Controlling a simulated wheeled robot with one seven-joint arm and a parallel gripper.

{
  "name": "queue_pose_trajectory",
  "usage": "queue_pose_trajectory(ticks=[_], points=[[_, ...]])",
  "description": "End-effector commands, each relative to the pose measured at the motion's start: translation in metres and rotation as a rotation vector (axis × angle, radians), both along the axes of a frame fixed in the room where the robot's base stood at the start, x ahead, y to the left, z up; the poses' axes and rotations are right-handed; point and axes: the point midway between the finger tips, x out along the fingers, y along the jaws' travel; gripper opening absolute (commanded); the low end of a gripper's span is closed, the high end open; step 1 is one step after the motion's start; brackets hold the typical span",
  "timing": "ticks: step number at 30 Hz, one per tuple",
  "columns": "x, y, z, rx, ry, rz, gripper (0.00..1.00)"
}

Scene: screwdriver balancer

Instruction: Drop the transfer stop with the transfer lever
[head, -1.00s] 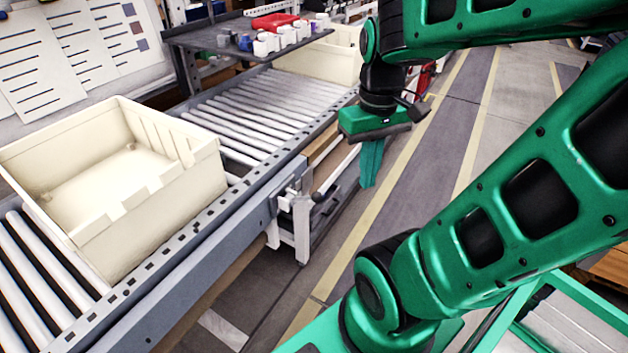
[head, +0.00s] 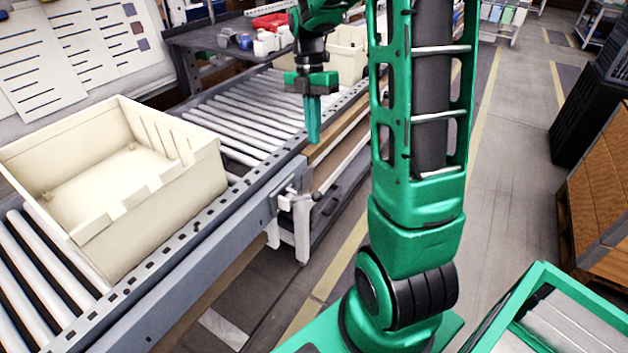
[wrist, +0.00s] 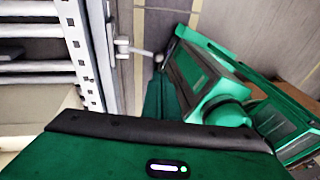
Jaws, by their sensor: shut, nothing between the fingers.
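My gripper (head: 313,140) is shut and empty, its fingers pointing down above the conveyor's near side rail in the head view. In the wrist view its green fingers (wrist: 160,98) show only in part. The transfer lever (wrist: 135,49) appears in the wrist view as a pale bar on a bracket, sticking out from the rail, apart from the fingers. In the head view its bracket (head: 291,190) sits on the rail's outer side, lower and nearer than my gripper. I cannot make out the transfer stop clearly in either view.
A cream tote (head: 110,215) stands on the near rollers at left. Bare rollers (head: 235,115) run back to a second cream tote (head: 347,50). A dark shelf (head: 195,38) with small items overhangs the far side. Floor right of the conveyor is open.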

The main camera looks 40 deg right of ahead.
Motion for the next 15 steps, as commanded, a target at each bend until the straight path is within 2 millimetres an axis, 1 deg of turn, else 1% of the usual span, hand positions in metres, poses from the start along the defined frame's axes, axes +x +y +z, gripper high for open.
queue_pose_trajectory(ticks=[4, 12, 15], points=[[0.004, -0.0008, -0.0016, 0.013, -0.002, 0.041, 0.0], [0.0034, -0.001, -0.0017, 0.012, -0.002, 0.039, 0.0], [0.0022, -0.0006, -0.0053, 0.013, 0.0, 0.038, 0.0]])
